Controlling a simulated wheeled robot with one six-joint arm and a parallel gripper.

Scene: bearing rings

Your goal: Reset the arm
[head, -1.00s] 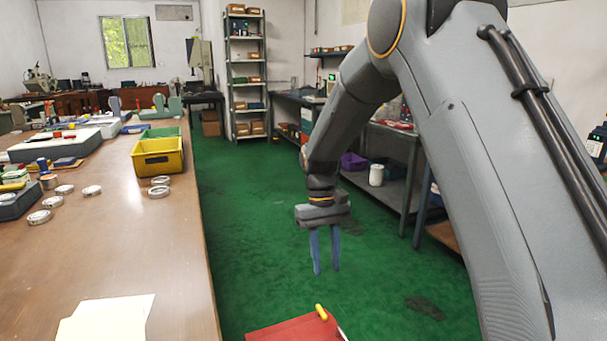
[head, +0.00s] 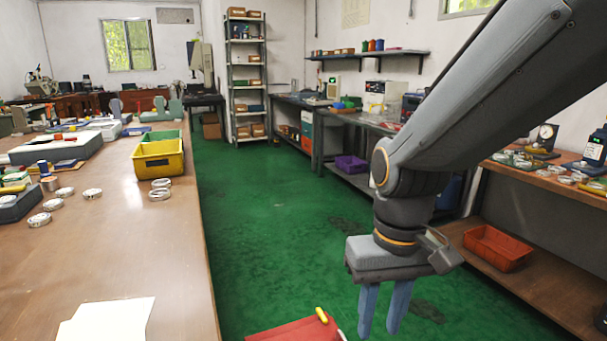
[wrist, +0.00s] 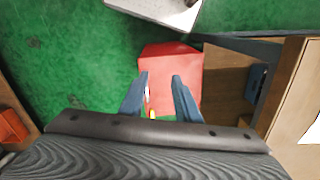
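My gripper (head: 378,325) hangs over the green floor, right of the long wooden table, with its blue fingers pointing down. The fingers are apart with nothing held between them, so it is open. In the wrist view the two fingers of my gripper (wrist: 160,85) also stand apart, with a red surface (wrist: 175,65) below and beyond them. Several bearing rings (head: 160,193) lie on the wooden table (head: 130,250), away from my gripper.
A yellow bin (head: 158,160) stands near the table's right edge. A red top (head: 285,331) with a yellow-handled item (head: 321,315) is at the bottom. A shelf with an orange tray (head: 497,247) is at right. The green floor (head: 265,235) between is clear.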

